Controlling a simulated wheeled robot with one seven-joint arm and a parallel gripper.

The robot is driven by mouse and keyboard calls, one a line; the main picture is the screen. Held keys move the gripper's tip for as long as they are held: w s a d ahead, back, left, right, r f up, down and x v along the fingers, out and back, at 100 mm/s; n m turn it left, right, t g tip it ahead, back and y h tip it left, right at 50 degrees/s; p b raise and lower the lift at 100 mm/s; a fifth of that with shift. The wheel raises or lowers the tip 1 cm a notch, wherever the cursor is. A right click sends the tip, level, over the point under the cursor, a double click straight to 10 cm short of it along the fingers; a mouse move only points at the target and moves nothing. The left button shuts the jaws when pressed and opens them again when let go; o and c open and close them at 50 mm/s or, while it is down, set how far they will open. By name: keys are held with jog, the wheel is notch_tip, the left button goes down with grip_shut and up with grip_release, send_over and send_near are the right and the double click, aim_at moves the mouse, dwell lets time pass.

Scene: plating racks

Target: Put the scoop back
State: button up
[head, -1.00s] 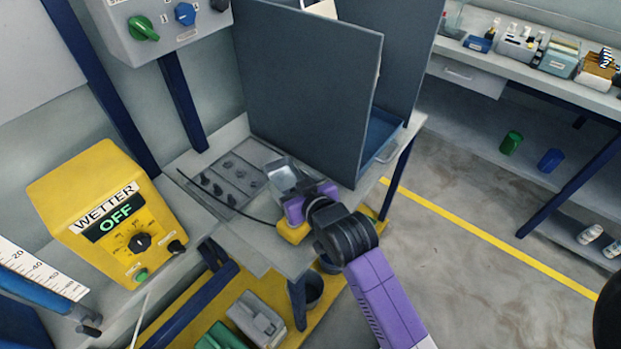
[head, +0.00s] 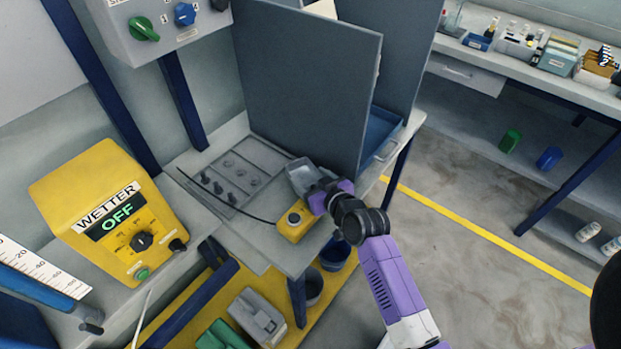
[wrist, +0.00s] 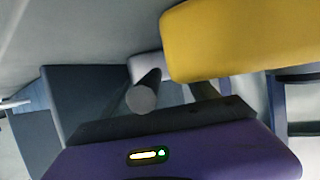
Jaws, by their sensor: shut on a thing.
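The scoop (head: 301,177) is pale grey metal with an open, box-like bowl. It is at the right part of the grey bench, close to the tall dark panel. My gripper (head: 322,191) is shut on the scoop at its handle side, with the bowl pointing away to the upper left. In the wrist view, the round dark end of the handle (wrist: 142,98) shows between the fingers, and a pale patch behind it looks like the bowl. The fingers largely hide the handle in the head view. I cannot tell whether the bowl touches the bench.
A yellow box with a round button (head: 293,222) stands just left of my gripper; its yellow side (wrist: 240,40) looms close in the wrist view. A grey tray (head: 262,160) with several dark pieces lies left. The dark panel (head: 305,85) blocks the back. A thin black cable crosses the bench.

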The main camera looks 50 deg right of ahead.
jog(key=shift+f, duration=0.15)
jog(key=o, duration=1.5)
jog(key=shift+c, duration=0.2)
